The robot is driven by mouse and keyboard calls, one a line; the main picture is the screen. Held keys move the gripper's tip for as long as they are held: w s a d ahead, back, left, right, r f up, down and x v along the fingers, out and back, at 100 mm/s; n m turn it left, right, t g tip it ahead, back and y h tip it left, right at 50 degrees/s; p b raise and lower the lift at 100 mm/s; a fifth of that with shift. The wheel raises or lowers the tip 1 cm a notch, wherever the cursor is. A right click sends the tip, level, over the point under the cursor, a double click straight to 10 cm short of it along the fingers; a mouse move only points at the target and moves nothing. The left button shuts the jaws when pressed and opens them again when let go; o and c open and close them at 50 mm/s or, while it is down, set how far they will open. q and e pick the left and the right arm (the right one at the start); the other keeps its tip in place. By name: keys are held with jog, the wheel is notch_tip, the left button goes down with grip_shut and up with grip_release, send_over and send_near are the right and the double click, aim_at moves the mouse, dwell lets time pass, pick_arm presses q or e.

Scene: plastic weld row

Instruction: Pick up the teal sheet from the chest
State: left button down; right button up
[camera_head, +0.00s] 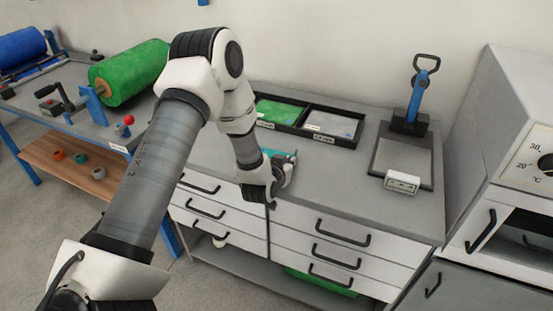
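The rest is hidden behind my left gripper and wrist. My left gripper (287,168) is at the sheet, low over the chest top. Its fingers are small and partly covered by the wrist, so I cannot tell if they are open or shut, or whether they touch the sheet. My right gripper is out of view.
A black divided tray (357,136) with green and pale sheets stands behind my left gripper. Between tray, scale and front edge the chest top is clear.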

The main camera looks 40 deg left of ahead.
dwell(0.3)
pick_arm(q)
jog(key=shift+r, duration=0.55)
notch_tip(320, 180, up, 2)
jog(key=shift+r, duration=0.2)
jog(key=s+a, duration=0.1)
jog(key=s, duration=0.1)
jog(key=s+a, duration=0.1)
jog(key=a, duration=0.1)
jog(key=s+a, duration=0.2)
jog(key=shift+s+r, duration=0.35)
jog(key=s+a+p, duration=0.2)
jog(key=s, duration=0.1)
jog(key=s+a+r+p, duration=0.1)
jog(key=s+a+p, duration=0.1)
jog(key=a, duration=0.1)
jog(key=shift+s+r+p, duration=0.1)
jog(key=shift+s+p, duration=0.25)
jog(key=shift+s, duration=0.05)
jog(key=shift+s+a+f, duration=0.2)
jog(key=shift+s, duration=0.15)
